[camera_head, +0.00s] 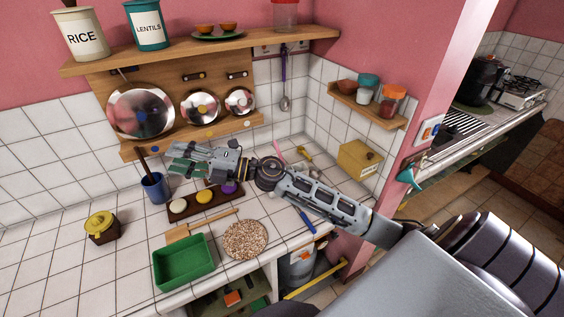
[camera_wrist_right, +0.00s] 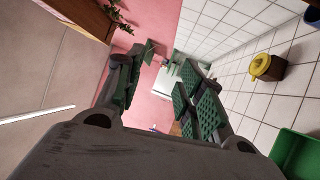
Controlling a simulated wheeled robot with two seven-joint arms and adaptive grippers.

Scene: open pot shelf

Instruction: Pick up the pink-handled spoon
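A thin pink handle (camera_head: 278,148), likely the pink-handled spoon, lies on the tiled counter near the back corner. My right forearm and wrist are in front of it, so its lower part is hidden. My right gripper (camera_head: 172,160) is well to the left of it, above the counter and behind the dark tray, pointing left. In the right wrist view the gripper's green-padded fingers (camera_wrist_right: 165,62) stand apart with nothing between them, so it is open. The pink handle does not show in that view. My left gripper is not in view.
A yellow-handled utensil (camera_head: 304,154) lies right of the pink handle. A blue cup (camera_head: 155,188), dark tray (camera_head: 180,213), green bin (camera_head: 182,264), round trivet (camera_head: 245,240) and yellow-lidded jar (camera_head: 101,226) stand on the counter. A yellow box (camera_head: 358,159) is at right. Pans hang behind.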

